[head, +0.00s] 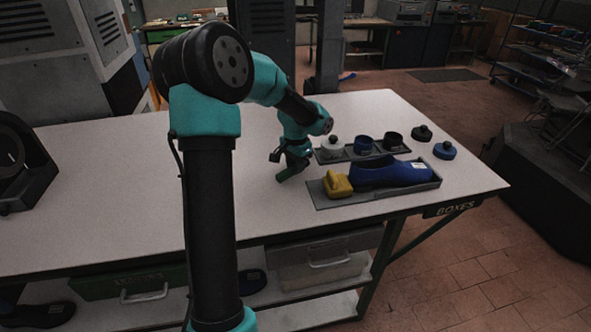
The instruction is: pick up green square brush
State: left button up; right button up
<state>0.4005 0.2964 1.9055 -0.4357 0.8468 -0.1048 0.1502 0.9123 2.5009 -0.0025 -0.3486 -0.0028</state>
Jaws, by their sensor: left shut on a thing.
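My left gripper (287,164) is shut on a small green thing, the green square brush (284,176), near the middle of the white table (130,190). The brush shows only as a small green piece at the fingertips, tilted. Its lower end is at or just above the table top; I cannot tell if it touches. The brush is left of the grey tray. My right gripper is not in view.
A black lid (421,133) and blue lid (444,150) lie right.

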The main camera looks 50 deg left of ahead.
pick_arm(q)
jog(key=shift+r, duration=0.5)
jog(key=s+d, duration=0.3)
jog(key=d, duration=0.1)
jog(key=s+d+r, duration=0.1)
jog(key=s+d, duration=0.6)
jog(key=d, duration=0.1)
jog(key=shift+s+r, duration=0.15)
jog(key=shift+s, duration=0.1)
